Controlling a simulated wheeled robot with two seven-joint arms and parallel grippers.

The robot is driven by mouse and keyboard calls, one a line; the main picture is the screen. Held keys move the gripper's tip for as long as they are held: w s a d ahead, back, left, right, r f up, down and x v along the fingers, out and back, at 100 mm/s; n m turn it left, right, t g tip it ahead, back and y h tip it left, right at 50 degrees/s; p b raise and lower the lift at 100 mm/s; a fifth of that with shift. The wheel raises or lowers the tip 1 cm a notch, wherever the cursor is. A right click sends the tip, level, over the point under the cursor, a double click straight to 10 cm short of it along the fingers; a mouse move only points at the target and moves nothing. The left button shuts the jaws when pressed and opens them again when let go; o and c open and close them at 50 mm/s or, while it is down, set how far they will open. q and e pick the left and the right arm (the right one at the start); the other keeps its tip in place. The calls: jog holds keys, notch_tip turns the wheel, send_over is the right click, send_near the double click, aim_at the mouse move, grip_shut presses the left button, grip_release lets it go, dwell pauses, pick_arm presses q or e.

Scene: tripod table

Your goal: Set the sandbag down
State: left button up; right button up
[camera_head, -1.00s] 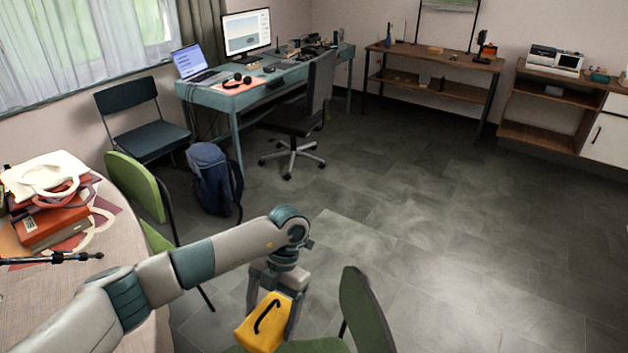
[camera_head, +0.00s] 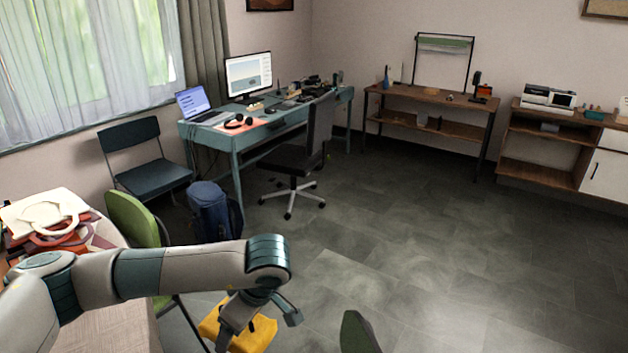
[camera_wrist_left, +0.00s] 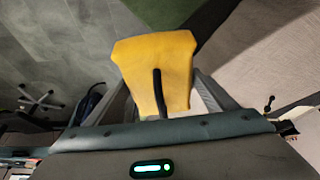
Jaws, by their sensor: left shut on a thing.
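The yellow sandbag (camera_head: 257,338) with its black strap hangs at my left gripper (camera_head: 256,322), low in the head view. The gripper partly covers it there. In the left wrist view the sandbag (camera_wrist_left: 152,62) is between the fingers, with the black strap (camera_wrist_left: 158,95) running toward the palm. My left gripper is shut on it. The sandbag appears to be above the floor near the green chairs; I cannot tell whether it touches anything. My right gripper is not in view.
A green chair (camera_head: 135,218) stands by the cloth-covered table (camera_head: 125,325) at the left. Another green chair back (camera_head: 358,335) is right of the sandbag. A blue backpack (camera_head: 212,210) stands behind my arm. The grey floor (camera_head: 440,250) to the right is clear.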

pick_arm(q)
jog(key=r+m, duration=0.1)
jog(key=a+r+m+t+h, duration=0.1)
jog(key=m, duration=0.1)
jog(key=a+r+m, duration=0.1)
jog(key=m, duration=0.1)
jog(key=shift+r, duration=0.3)
jog(key=r+m, duration=0.1)
jog(key=a+r+m+h, duration=0.1)
jog(key=a+r+m+t, duration=0.1)
jog(key=m, duration=0.1)
jog(key=shift+s+h, duration=0.1)
jog(key=shift+h, duration=0.3)
jog(key=shift+s+a+r+m+h, duration=0.1)
jog(key=shift+a+r+m+h, duration=0.2)
jog(key=shift+r+m, duration=0.4)
jog(key=shift+s+a+r+m+h, duration=0.1)
jog(key=shift+a+r+m+h, duration=0.25)
jog(key=shift+m, duration=0.65)
jog(key=shift+d, duration=0.1)
